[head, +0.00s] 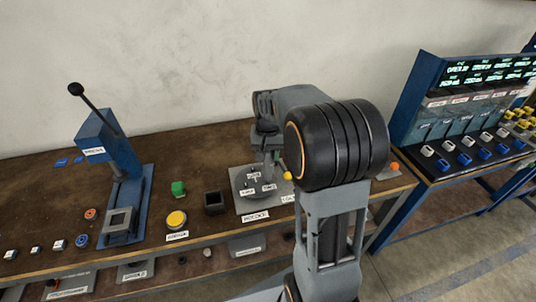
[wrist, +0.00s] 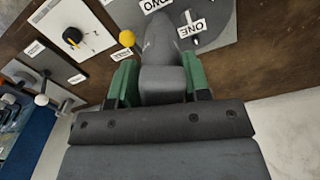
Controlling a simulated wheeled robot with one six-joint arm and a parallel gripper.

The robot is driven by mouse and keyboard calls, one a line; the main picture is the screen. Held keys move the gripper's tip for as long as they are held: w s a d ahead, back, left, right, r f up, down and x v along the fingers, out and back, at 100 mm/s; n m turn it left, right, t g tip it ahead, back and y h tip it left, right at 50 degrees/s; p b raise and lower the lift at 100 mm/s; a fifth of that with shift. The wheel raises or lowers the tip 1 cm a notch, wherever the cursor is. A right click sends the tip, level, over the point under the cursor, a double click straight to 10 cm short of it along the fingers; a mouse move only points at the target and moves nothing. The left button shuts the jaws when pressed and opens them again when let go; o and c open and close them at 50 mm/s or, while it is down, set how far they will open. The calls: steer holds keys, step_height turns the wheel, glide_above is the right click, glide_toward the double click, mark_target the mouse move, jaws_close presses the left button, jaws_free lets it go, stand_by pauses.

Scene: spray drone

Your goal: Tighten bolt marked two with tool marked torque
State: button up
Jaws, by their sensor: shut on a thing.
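My gripper (wrist: 160,72) is shut on a grey tool (wrist: 162,82), its green fingers on either side of it in the wrist view. No torque mark is readable on the tool. Its far end narrows over a round grey plate (wrist: 222,18). The label TWO (wrist: 157,4) shows at the top edge, just beyond the tool, partly cut off. Bolt two itself is hidden or out of frame, so contact cannot be told. A bolt (wrist: 193,35) by the label ONE stands to the right. In the head view my gripper (head: 267,142) is above the plate (head: 246,186).
A yellow knob (wrist: 127,38) stands close left of the tool, with a dial panel (wrist: 75,38) farther left. On the bench (head: 220,150) are a blue lever press (head: 122,155), a yellow button (head: 176,219) and a black box (head: 214,202). A rack of bins (head: 465,100) is at right.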

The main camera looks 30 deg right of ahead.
steer(key=shift+r+p, duration=1.55)
steer(key=shift+r, duration=0.8)
steer(key=shift+d, duration=0.1)
